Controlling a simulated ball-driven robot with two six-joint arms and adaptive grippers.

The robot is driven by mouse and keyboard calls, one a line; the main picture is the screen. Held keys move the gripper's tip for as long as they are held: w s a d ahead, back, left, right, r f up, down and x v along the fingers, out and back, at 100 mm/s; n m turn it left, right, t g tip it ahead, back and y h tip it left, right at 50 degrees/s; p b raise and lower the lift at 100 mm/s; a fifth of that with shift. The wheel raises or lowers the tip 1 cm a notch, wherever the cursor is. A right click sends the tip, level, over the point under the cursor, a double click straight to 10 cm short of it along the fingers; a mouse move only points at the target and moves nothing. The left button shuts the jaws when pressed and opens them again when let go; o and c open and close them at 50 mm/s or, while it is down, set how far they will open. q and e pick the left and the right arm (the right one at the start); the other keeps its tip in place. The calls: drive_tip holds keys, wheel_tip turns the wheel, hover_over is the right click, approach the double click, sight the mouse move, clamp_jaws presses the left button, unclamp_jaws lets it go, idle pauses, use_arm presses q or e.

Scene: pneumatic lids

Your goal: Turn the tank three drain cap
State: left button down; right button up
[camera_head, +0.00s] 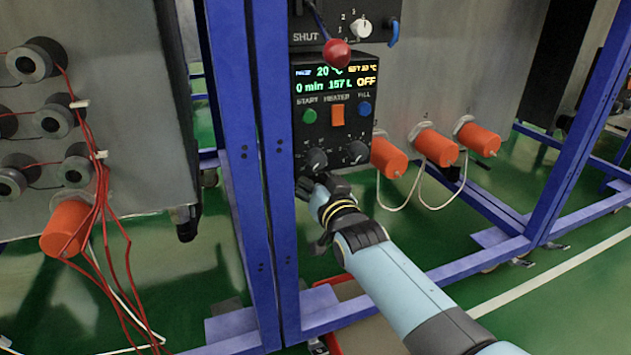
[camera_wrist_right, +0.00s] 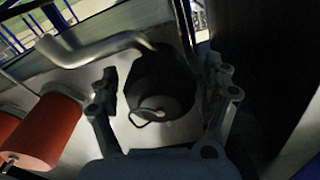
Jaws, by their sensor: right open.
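My right gripper (camera_head: 315,190) is just below the knobs of the control panel in the head view. In the right wrist view the right gripper (camera_wrist_right: 165,110) is open. Its two fingers stand either side of a dark round cap (camera_wrist_right: 163,75), which has a lighter end face and a small wire ring. This looks like the drain cap, though no label shows. Whether either finger touches it, I cannot tell. In the head view the cap is hidden behind my gripper and arm. My left gripper is not in view.
The control panel (camera_head: 334,105) has a red-ball lever (camera_head: 337,53) above it. Orange cylinders (camera_head: 436,148) with white cables stick out at right. A blue frame post (camera_head: 272,150) stands close left of my arm. A bent pale pipe (camera_wrist_right: 90,48) runs beside the cap.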

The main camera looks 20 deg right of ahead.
drive_tip(key=s, duration=1.1)
drive_tip(key=shift+s+d, duration=0.2)
drive_tip(key=shift+s, duration=0.2)
